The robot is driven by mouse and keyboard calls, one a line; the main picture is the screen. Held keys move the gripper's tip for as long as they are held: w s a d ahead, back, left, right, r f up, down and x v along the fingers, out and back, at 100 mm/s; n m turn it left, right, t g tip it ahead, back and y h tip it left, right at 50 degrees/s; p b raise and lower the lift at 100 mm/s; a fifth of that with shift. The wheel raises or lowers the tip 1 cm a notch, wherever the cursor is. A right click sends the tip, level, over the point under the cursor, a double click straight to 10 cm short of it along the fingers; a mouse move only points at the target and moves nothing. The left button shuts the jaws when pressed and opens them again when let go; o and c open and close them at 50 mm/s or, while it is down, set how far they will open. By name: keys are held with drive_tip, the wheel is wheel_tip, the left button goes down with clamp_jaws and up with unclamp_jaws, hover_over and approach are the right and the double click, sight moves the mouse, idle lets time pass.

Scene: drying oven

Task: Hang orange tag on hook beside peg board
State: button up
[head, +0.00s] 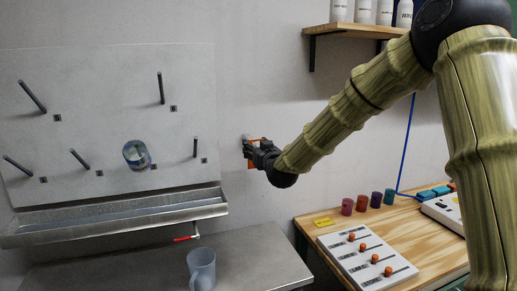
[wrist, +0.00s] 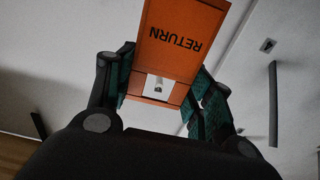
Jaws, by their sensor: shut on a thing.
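My gripper (head: 247,149) is at the wall just right of the peg board (head: 90,85), shut on the orange tag (head: 252,164). In the wrist view, the tag (wrist: 178,38) reads RETURN and sits between the green finger pads of my gripper (wrist: 166,78). In the head view, a small pale patch (head: 245,137) shows at the gripper's tip. The hook is not clearly seen, nor whether the tag touches it.
Several dark pegs stick out of the board, one holding a clear vessel (head: 137,154). A metal trough (head: 115,212) runs below it. A bottle shelf (head: 355,30) is above right; a wooden bench (head: 410,225) is below right.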

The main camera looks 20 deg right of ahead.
drive_tip(key=shift+w, duration=0.4)
drive_tip(key=shift+w+f+b, duration=0.5)
drive_tip(key=shift+w+f, duration=0.05)
drive_tip(key=shift+w, duration=0.1)
drive_tip(key=o, duration=0.8)
drive_tip(key=shift+c, duration=0.2)
drive_tip(key=shift+s, duration=0.1)
